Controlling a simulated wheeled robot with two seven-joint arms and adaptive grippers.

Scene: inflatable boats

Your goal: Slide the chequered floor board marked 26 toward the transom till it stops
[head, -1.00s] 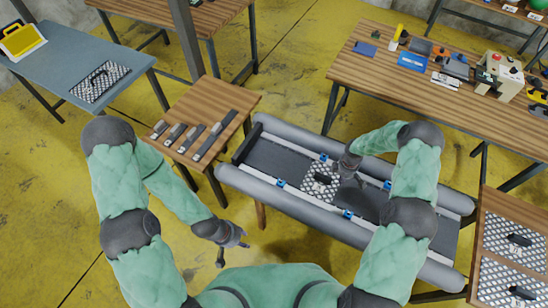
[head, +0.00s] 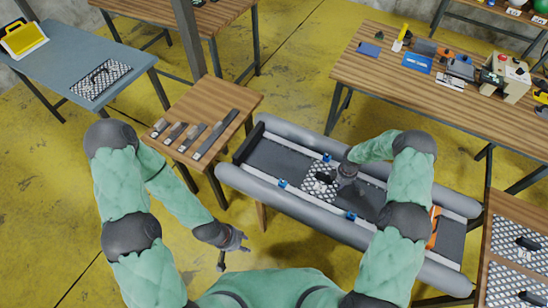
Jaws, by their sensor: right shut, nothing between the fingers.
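The chequered floor board (head: 313,190) lies on the dark floor between the boat's grey tubes, left of the boat's middle. A dark handle sits on it; no number is legible. The dark cross board at the boat's left end (head: 247,144) looks like the transom; a stretch of bare dark floor lies between it and the chequered board. My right gripper (head: 341,182) is shut and empty, low at the board's right edge; contact is not clear. My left gripper (head: 232,248) is open and empty, outside the boat in front of its near tube.
Blue clips (head: 282,183) sit along the boat's inner sides. An orange item (head: 434,226) lies near its right end. A small wooden table (head: 215,97) with grey bars stands at the left end. A bench with tools is behind; more chequered boards (head: 516,237) lie at right.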

